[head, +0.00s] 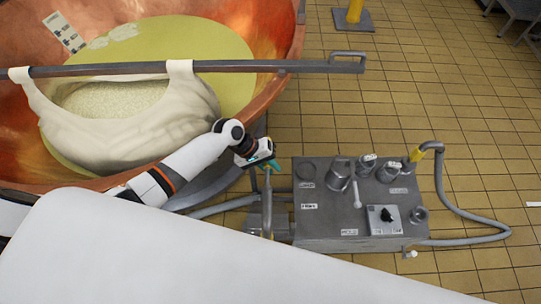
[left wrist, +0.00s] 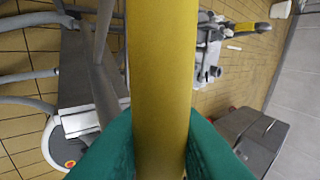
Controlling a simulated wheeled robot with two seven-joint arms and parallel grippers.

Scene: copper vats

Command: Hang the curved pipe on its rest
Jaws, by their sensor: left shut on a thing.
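My left gripper (head: 262,164) is beside the copper vat's rim, at the left end of the grey machine. Its teal fingers also show in the left wrist view (left wrist: 165,140), shut on a thick yellow bar (left wrist: 165,65), which I take for the grip of the curved pipe. The bar runs from top to bottom of that view; its ends are out of sight. In the head view a grey upright pipe (head: 267,205) shows just below the fingers; I cannot tell if it is part of the held piece. I cannot make out the rest. My right gripper is not in view.
The grey machine (head: 325,220) carries several fittings and a dial box (head: 384,220). A grey hose (head: 460,212) with a yellow grip (head: 417,154) loops at its right. The copper vat (head: 282,85) has a bar (head: 250,66) across it holding a cloth.

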